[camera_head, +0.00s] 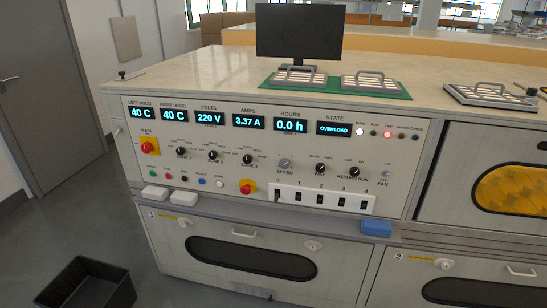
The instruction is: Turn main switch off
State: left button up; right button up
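The main switch (148,146) is a red knob on a yellow plate, under a label reading MAIN, at the left of the bench's control panel (230,160). Its exact knob angle is too small to read. The panel displays are lit: both hoods 40 C, 220 V, 3.37 A, 0.0 h, and the state display (333,129) reads OVERLOAD. Neither of my grippers is in view.
A narrow ledge below the panel holds white blocks (184,198) and a blue block (376,228). A black monitor (299,32) and trays (371,82) stand on the bench top. A black bin (90,287) is on the floor at left. The space before the panel looks clear.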

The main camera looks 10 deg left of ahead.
aim_at(146, 148)
jog(key=u, duration=1.3)
